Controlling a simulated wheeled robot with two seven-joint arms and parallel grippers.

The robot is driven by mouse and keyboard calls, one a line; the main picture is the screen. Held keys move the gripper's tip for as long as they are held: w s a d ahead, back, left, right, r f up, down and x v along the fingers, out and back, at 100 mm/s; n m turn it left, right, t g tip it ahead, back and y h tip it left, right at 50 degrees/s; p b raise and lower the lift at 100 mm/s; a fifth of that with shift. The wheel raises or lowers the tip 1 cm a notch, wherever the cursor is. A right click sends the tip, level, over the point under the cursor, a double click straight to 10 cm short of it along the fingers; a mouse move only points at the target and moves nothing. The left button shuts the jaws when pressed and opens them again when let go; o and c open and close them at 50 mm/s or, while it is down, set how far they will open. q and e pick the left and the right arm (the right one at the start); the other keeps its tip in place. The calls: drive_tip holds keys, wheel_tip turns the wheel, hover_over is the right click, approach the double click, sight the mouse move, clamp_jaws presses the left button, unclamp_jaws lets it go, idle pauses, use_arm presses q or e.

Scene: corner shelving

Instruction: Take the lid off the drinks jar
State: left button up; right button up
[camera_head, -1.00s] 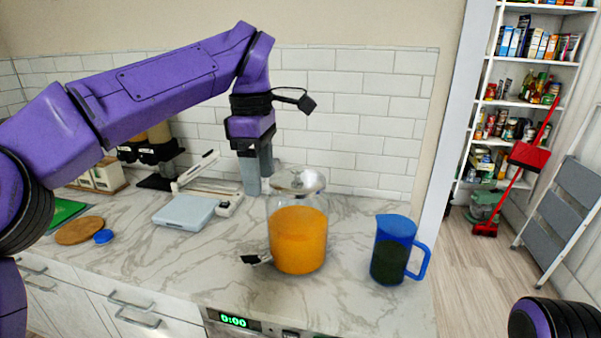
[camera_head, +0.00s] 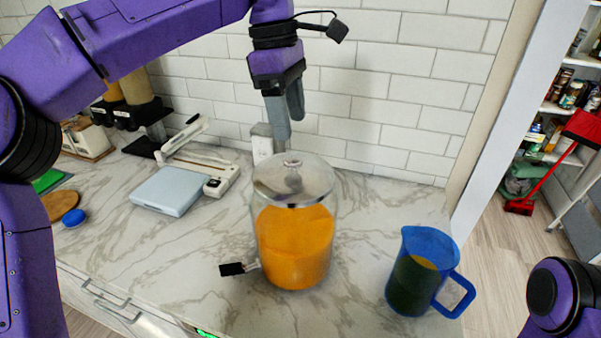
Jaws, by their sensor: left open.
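The drinks jar (camera_head: 296,250) is clear and filled with orange drink, with a black-handled tap on its lower left front. Its clear, shiny lid (camera_head: 310,185) sits on top, with a small round knob in the middle. My left gripper (camera_head: 285,118) points down, its two grey fingers open and empty. In the picture the fingertips are just above and slightly left of the knob, apart from it; they look to be above or behind the lid, and the exact depth is hard to tell. My right gripper is out of view; only part of my right arm shows at lower right.
A blue pitcher (camera_head: 413,270) with dark contents stands right of the jar. A pale blue kitchen scale (camera_head: 170,191) and a white slicer-like device (camera_head: 200,165) lie to the left. The tiled wall (camera_head: 400,90) is close behind. Marble counter between jar and pitcher is clear.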

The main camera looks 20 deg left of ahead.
sight(293, 156)
use_arm(q)
drive_tip(key=s, duration=0.1)
drive_tip(key=s+f, duration=0.1)
drive_tip(key=shift+s+f, duration=0.2)
drive_tip(key=shift+s, duration=0.1)
drive_tip(key=shift+s+d+f, duration=0.1)
drive_tip(key=shift+f, duration=0.75)
drive_tip(key=f, duration=0.1)
drive_tip(key=w+f, duration=0.2)
drive_tip(key=shift+w+d+f, duration=0.1)
drive_tip(key=shift+d+f, duration=0.15)
drive_tip(key=shift+f, duration=0.1)
drive_tip(key=shift+s+r, duration=0.2)
drive_tip(key=shift+s, duration=0.3)
drive_tip(key=shift+s+r, duration=0.1)
drive_tip(key=shift+s, duration=0.05)
drive_tip(key=c, duration=0.5)
drive_tip(key=shift+w, duration=0.2)
clamp_jaws()
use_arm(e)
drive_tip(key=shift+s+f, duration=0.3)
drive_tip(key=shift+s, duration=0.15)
